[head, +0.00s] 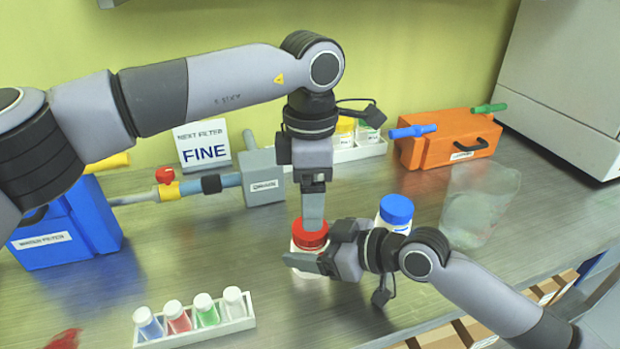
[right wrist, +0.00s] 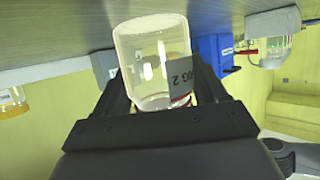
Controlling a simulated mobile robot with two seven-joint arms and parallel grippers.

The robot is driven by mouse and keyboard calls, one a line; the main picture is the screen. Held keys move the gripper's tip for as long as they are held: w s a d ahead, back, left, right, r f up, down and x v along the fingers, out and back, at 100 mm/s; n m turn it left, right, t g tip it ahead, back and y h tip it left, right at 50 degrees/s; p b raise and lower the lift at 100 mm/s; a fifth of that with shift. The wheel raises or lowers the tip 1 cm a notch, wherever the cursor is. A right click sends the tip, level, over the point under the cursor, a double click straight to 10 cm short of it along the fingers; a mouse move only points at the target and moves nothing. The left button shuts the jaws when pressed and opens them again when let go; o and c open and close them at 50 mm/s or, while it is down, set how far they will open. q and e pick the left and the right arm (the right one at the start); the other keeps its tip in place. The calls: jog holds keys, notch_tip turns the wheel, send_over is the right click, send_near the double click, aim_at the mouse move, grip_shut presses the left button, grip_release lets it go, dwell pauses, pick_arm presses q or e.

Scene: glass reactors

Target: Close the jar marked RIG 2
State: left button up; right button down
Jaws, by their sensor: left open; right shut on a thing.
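The lid sits at the top of the jar; I cannot tell how tightly. My right gripper (head: 318,262) is shut on the jar's body from the right. My left gripper (head: 313,218) is open and points down at the lid from above. Its fingertips are at the lid's back edge, and I cannot tell whether they touch it.
A blue-lidded jar (head: 396,212) stands close behind the right gripper. A white rack (head: 215,328) with several capped vials is at the front. A grey box with a pipe (head: 262,178), a blue box (head: 70,228) and an orange box (head: 445,145) stand behind. A clear container (head: 478,208) is at right.

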pick_arm(q)
jog(key=n, duration=0.5)
jog(key=shift+r, duration=0.2)
jog(key=n, duration=0.2)
jog(key=shift+r+n, duration=0.15)
jog(key=shift+n, duration=0.25)
jog(key=n, duration=0.4)
jog(key=shift+r+n, duration=0.15)
jog(key=shift+n, duration=0.15)
jog(key=n, duration=0.3)
jog(key=shift+r, duration=0.1)
jog(key=n, duration=0.4)
jog(key=shift+r+n, duration=0.2)
jog(key=shift+n, duration=0.1)
jog(key=n, duration=0.3)
jog(key=shift+r, duration=0.1)
jog(key=n, duration=0.7)
jog(key=shift+r, duration=0.25)
